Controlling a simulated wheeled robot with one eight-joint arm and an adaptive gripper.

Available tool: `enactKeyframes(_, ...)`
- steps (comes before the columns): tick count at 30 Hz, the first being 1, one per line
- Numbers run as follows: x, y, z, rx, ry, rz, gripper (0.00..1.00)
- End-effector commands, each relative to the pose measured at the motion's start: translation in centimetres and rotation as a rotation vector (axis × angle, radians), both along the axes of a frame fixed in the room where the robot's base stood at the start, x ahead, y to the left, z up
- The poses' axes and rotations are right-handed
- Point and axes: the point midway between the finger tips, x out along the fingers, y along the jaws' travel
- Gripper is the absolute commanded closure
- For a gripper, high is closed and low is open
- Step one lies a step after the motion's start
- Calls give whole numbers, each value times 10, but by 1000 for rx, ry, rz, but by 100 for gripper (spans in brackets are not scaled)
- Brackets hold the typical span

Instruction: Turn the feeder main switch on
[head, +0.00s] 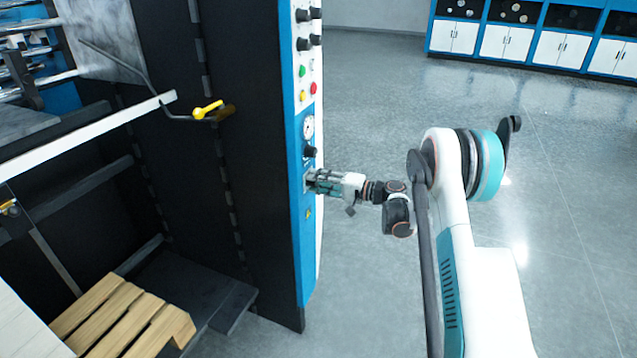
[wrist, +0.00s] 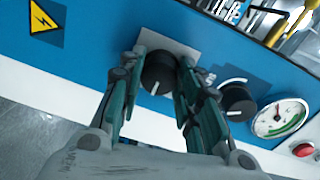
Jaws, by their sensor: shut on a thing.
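The feeder main switch is a black round knob (wrist: 158,74) with a white mark on a grey plate (wrist: 170,44), set in the blue panel. My gripper (wrist: 160,80) has its fingers on either side of this knob and is shut on it in the wrist view. In the head view my gripper (head: 313,181) is at the blue panel edge (head: 296,230), below another black knob (head: 310,152). There the main switch is hidden behind the fingers.
In the wrist view a second black knob (wrist: 237,101), a pressure gauge (wrist: 281,118) and a red button (wrist: 303,149) sit to the right. A yellow warning sign (wrist: 43,18) is at upper left. A yellow-handled lever (head: 207,109) juts from the dark machine side. Open floor (head: 370,290) lies right of the panel.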

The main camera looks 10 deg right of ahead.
Motion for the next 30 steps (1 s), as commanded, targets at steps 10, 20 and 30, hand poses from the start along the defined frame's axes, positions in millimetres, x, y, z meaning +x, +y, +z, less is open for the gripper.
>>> enactKeyframes(10,1,-1,0,11,14,-2,92)
enactKeyframes(20,0,-1,0,10,14,-2,47)
enactKeyframes(30,-2,-4,0,9,13,-1,47)
